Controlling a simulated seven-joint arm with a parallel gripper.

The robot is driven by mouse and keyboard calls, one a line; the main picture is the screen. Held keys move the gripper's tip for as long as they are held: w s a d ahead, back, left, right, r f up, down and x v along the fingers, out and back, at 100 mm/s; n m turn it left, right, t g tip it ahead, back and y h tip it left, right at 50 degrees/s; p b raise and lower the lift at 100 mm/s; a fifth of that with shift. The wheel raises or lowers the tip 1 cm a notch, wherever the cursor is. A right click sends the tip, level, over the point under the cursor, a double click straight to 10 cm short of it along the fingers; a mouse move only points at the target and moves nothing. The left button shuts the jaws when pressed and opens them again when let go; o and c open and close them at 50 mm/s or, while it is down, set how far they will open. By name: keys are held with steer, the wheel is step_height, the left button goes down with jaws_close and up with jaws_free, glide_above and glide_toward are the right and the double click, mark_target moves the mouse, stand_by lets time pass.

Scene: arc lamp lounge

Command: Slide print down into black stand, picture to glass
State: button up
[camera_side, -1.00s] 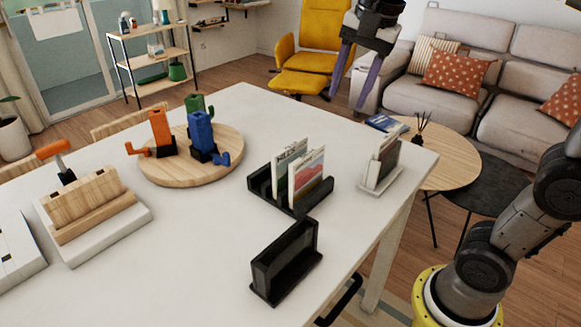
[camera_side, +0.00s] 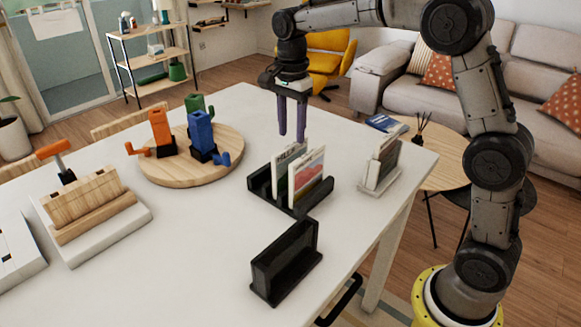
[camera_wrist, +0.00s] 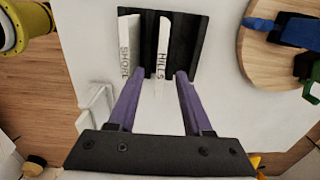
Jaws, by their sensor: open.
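Two prints stand upright in a black slotted rack (camera_side: 257,183). The rear print (camera_side: 283,163), labelled HILLS, also shows in the wrist view (camera_wrist: 162,50). The front print (camera_side: 307,178) has a red and green picture; the wrist view shows the other label, partly legible as SHORE (camera_wrist: 124,48). An empty black stand (camera_side: 286,262) with an upright panel is nearer the side camera. My gripper (camera_side: 291,137) is open and empty, pointing down just above the rack. In the wrist view its fingertips (camera_wrist: 157,74) lie either side of the HILLS print's line.
A white stand (camera_side: 379,186) holds a framed picture right of the rack. A round wooden board (camera_side: 165,175) carries orange, blue and green pieces. A wooden block on a white base (camera_side: 110,232) is at left. White tabletop is clear in front.

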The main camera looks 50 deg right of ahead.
mark_target(290, 145)
steer(key=shift+a+f, duration=0.1)
steer(key=shift+f, duration=3.5)
jaws_close()
